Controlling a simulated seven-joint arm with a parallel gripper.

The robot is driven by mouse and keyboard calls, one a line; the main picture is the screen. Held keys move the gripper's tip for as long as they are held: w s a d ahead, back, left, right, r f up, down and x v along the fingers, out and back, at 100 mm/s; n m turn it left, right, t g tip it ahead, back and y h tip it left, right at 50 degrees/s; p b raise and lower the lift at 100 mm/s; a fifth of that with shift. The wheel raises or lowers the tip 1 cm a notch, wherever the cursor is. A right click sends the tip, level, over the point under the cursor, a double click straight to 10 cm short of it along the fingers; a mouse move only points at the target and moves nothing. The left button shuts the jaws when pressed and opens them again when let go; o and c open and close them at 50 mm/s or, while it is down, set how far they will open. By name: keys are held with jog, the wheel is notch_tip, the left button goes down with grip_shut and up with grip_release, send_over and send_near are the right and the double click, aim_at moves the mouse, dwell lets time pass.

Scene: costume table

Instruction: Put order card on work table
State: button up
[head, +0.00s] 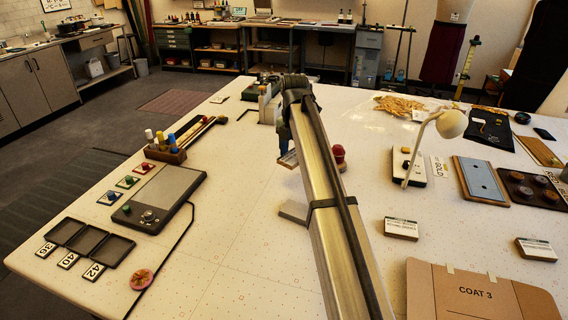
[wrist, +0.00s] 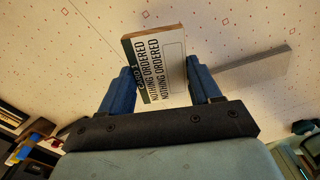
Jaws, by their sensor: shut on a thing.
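My gripper (wrist: 158,68) is shut on an order card (wrist: 153,58), a small block-like card with a white printed face reading "NOTHING ORDERED" and a brown edge. The blue fingers grip it by two opposite sides. In the head view my gripper (head: 285,145) is partly hidden behind my arm, and the card (head: 289,159) shows just left of the arm. The white, red-speckled work table (head: 235,240) lies beneath. I cannot tell whether the card touches it. Two similar printed cards, one near (head: 400,228) and one farther right (head: 535,249), lie on the table.
A flat grey slab (head: 294,212) lies close to the held card. A red-topped object (head: 338,153) stands just right of my arm. A lamp (head: 420,140), a cardboard "COAT 3" folder (head: 480,290) and a grey tablet (head: 160,195) are also on the table.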

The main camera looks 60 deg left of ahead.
aim_at(293, 182)
jog(key=shift+f, duration=4.15)
jog(key=shift+f, duration=0.15)
jog(key=o, duration=1)
jog(key=shift+o, duration=0.2)
notch_tip(293, 182, up, 12)
jog(key=shift+r, duration=0.15)
